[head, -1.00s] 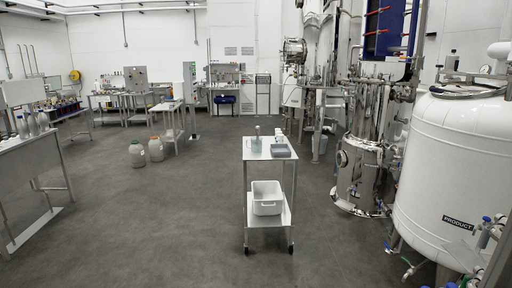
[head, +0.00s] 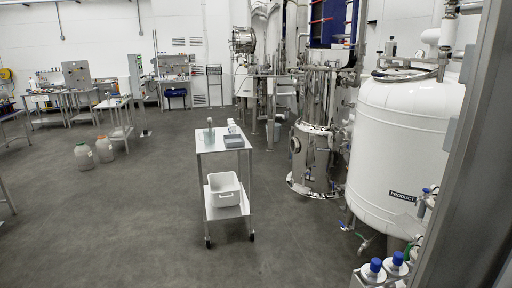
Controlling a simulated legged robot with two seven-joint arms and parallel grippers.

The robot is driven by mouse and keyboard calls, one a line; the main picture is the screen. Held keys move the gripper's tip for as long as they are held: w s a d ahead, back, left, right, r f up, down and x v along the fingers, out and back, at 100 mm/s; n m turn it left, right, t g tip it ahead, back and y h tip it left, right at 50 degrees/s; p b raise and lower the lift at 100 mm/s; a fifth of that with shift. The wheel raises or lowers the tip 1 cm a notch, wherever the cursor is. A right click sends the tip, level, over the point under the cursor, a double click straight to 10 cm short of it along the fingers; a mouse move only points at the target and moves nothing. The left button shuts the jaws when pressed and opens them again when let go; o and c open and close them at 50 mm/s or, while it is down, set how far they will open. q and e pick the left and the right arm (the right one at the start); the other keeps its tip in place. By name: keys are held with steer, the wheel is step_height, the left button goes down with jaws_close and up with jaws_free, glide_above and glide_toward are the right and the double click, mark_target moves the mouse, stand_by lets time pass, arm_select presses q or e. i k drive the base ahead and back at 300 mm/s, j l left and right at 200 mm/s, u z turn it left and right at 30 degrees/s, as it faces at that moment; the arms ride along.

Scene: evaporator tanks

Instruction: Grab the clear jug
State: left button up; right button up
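A small translucent vessel that looks like the clear jug (head: 209,136) stands on the left part of the top shelf of a wheeled metal cart (head: 212,150). Something thin sticks up from it, too small to make out. Beside it on the same shelf are a grey tray (head: 234,142) and small white bottles (head: 232,127) behind the tray. Neither of my grippers shows in the head view.
A white bin (head: 224,190) sits on the cart's lower shelf. A large white tank (head: 400,150) and a steel vessel (head: 313,160) stand to the right. Blue-capped bottles (head: 374,270) are at the lower right. Two containers (head: 84,157) (head: 104,148) stand on the left floor. Floor before the cart is clear.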

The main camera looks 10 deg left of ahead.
mark_target(209, 133)
steer(key=i+j+u, duration=0.35)
steer(key=i, duration=0.25)
steer(key=i+j+u, duration=0.3)
steer(key=i, duration=0.35)
steer(key=i+u, duration=0.35)
steer(key=i, duration=0.3)
steer(key=i+z, duration=0.1)
steer(key=i, duration=0.4)
steer(key=i+j+z, duration=0.1)
steer(key=i, duration=0.4)
steer(key=i+j+z, duration=0.1)
steer(key=i, duration=0.4)
steer(key=i+j+z, duration=0.1)
steer(key=i, duration=0.4)
steer(key=i+j+z, duration=0.1)
steer(key=i+j, duration=0.15)
steer(key=i, duration=0.25)
steer(key=i+j+z, duration=0.1)
steer(key=i, duration=0.35)
steer(key=i+j+z, duration=0.1)
steer(key=i, duration=0.4)
